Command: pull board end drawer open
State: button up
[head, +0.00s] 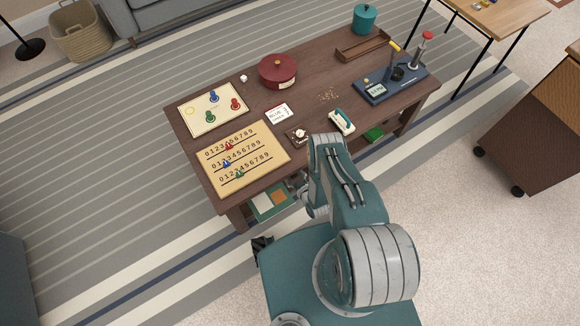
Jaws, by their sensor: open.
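The dark wooden table (233,118) stands ahead of my body. A tan number board (268,174) with three rows of digits and small coloured pegs lies on its near left part. The table's edge beside this board is seen from above, and I cannot make out a drawer front or handle there. My arm folds over the table's near edge. My gripper (297,183) shows only in small part beside the wrist, close under the near edge, right of the number board. Its jaws are open, and no object shows in them. Its fingertips and any contact are hidden.
A pale board (213,109) with coloured pieces, a red lidded pot (278,71), a wooden tray (363,47) and a blue device (390,84) stand on the table. Flat items (270,202) lie below the tabletop. Striped rug (120,200) left of the table is clear.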

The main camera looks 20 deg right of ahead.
jog(key=shift+w+f, duration=0.1)
jog(key=shift+w, duration=0.1)
grip_shut()
jog(key=shift+s, duration=0.15)
